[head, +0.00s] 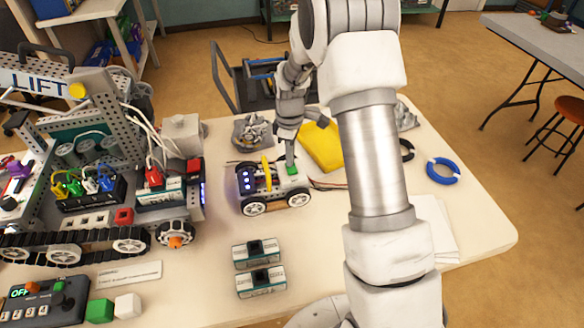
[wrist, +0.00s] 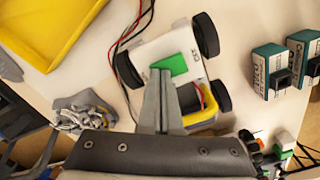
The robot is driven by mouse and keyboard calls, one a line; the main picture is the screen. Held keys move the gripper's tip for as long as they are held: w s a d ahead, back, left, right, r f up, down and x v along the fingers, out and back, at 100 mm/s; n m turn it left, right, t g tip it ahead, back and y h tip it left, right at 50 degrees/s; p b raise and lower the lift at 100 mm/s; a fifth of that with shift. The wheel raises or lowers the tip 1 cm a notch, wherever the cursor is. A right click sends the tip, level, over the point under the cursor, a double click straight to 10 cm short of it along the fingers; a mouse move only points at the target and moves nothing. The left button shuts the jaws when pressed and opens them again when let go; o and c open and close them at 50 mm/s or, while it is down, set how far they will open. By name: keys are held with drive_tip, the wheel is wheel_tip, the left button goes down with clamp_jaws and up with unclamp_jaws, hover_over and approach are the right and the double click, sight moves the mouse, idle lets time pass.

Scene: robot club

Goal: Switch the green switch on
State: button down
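The green switch (head: 292,170) is a small green block on the top of a small white wheeled car (head: 272,200) on the table. In the wrist view the green switch (wrist: 172,64) sits on the white top of the car (wrist: 165,45), with small dark lettering on either side of it. My gripper (head: 290,162) is over the car at the switch. In the wrist view my gripper (wrist: 160,74) has its two fingers together, with the tips at the switch's near edge. They hold nothing. I cannot tell whether the tips touch the switch.
A large tracked robot with a LIFT sign (head: 40,82) stands left of the car. A yellow tray (head: 322,150) lies behind it, and two battery packs (head: 260,283) lie in front. A blue ring (head: 443,170) is at the right. Wires run beside the car.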

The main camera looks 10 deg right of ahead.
drive_tip(key=shift+r+p, duration=2.25)
drive_tip(key=shift+r, duration=1.25)
